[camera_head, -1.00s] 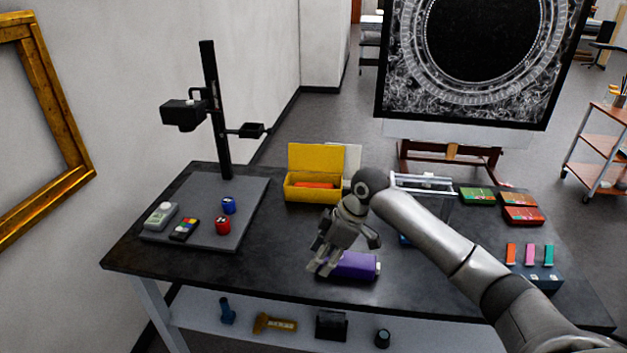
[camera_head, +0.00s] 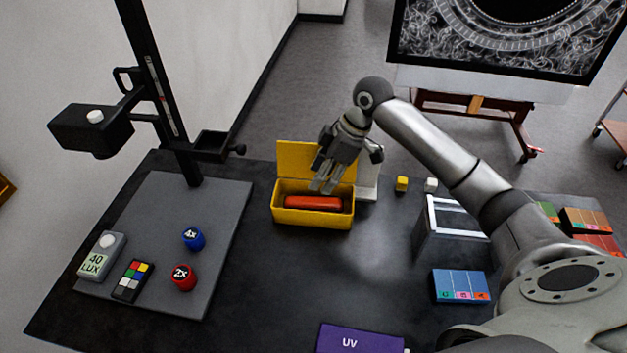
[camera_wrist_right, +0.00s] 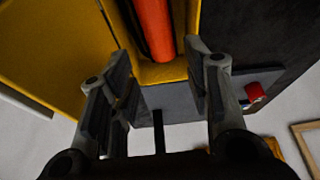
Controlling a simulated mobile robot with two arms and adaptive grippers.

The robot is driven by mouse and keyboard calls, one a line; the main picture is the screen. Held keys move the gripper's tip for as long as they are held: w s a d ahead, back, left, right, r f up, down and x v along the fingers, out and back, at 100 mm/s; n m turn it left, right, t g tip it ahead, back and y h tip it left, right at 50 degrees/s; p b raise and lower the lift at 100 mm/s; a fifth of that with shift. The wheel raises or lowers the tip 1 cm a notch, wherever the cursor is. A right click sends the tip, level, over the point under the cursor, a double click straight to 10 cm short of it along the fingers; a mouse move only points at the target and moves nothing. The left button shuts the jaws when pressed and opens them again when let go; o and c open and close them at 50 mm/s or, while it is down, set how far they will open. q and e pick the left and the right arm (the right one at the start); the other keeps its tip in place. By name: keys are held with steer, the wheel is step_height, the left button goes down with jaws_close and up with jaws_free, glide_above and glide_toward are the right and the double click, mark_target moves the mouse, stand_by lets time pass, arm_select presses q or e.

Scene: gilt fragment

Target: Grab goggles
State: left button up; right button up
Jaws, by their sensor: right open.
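An open yellow case (camera_head: 290,217) stands on the dark table with its lid raised at the back. A long orange-red item (camera_head: 312,203) lies inside it; I take it for the goggles, but their shape is not clear. The case (camera_wrist_right: 160,72) and the orange-red item (camera_wrist_right: 154,28) also show in the right wrist view. My right gripper (camera_head: 325,186) is above the case, fingers pointing down, open and empty. In the wrist view its fingers (camera_wrist_right: 160,85) stand apart with the case beyond them. My left gripper is not in view.
A copy stand (camera_head: 165,85) rises at the left, with a light meter, colour chart and red and blue round pieces on its base. A purple UV box (camera_head: 360,338) lies at the front. A glass-topped box (camera_head: 445,235) stands to the right. The table between is clear.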

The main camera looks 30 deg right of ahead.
mark_target(309, 200)
steer(key=shift+w, duration=0.15)
steer(key=x, duration=0.2)
steer(key=p+x, duration=0.1)
steer(key=x, duration=0.1)
steer(key=shift+s+a, duration=0.25)
steer(key=shift+s, duration=0.1)
steer(key=shift+w+f, duration=0.15)
steer(key=shift+f, duration=0.15)
steer(key=shift+w+f, duration=0.1)
steer(key=shift+f, duration=0.2)
steer(key=p+x, duration=0.1)
steer(key=x, duration=0.3)
steer(key=shift+f+p, duration=0.25)
steer(key=shift+p, duration=0.15)
steer(key=shift+f, duration=0.2)
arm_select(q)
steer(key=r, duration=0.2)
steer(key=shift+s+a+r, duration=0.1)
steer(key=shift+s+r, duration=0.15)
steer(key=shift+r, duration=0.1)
arm_select(e)
steer(key=shift+w+f, duration=0.1)
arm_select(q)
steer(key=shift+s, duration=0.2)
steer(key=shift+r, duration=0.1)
arm_select(e)
steer(key=shift+f, duration=0.2)
